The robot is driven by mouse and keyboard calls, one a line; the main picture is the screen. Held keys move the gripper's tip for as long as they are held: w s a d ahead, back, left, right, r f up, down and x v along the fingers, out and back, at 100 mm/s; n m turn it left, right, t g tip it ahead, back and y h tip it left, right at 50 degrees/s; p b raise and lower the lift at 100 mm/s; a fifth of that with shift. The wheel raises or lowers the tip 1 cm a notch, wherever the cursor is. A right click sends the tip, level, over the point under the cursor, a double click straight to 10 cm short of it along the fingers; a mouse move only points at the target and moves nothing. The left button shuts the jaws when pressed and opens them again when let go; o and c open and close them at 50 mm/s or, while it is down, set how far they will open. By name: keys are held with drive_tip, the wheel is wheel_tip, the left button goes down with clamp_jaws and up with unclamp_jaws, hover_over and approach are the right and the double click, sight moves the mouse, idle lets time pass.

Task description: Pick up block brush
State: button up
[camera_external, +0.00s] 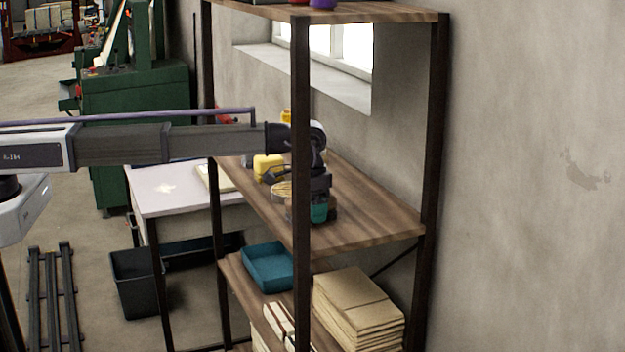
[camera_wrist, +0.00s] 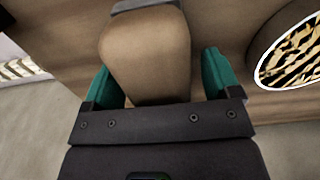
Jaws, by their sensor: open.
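The block brush (camera_wrist: 147,58) shows in the wrist view as a rounded tan wooden block with a grey part at its far end. It lies on the wooden shelf board. My gripper (camera_wrist: 160,76) is open, with one teal fingertip on each side of the block. The right fingertip stands apart from the block; the left one is close to its edge, and I cannot tell if it touches. In the external view my gripper (camera_external: 319,208) is low over the middle shelf (camera_external: 375,215), partly behind the front post. The brush is hard to make out there.
A round thing with a striped black and yellow face (camera_wrist: 291,55) lies right of the brush in the wrist view. A yellow thing (camera_external: 268,166) stands farther along the shelf. The dark front post (camera_external: 301,130) is close to my arm. The shelf's right end is clear.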

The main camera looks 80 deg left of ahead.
drive_tip(key=shift+r, duration=0.1)
drive_tip(key=c, duration=1.1)
drive_tip(key=shift+o, duration=0.2)
drive_tip(key=shift+r, duration=0.1)
drive_tip(key=shift+r+p, duration=0.6)
drive_tip(key=shift+p, duration=0.15)
wheel_tip(320, 180, up, 3)
drive_tip(key=p, duration=0.2)
drive_tip(key=shift+s+f+p, duration=0.1)
drive_tip(key=shift+s+p, duration=0.05)
drive_tip(key=shift+p, duration=0.25)
drive_tip(key=s+d, duration=0.2)
drive_tip(key=s, duration=0.6)
drive_tip(key=s+d, duration=0.3)
drive_tip(key=s, duration=0.6)
drive_tip(key=shift+d+f+b, duration=0.3)
drive_tip(key=shift+f+b, duration=0.05)
drive_tip(key=shift+f, duration=0.05)
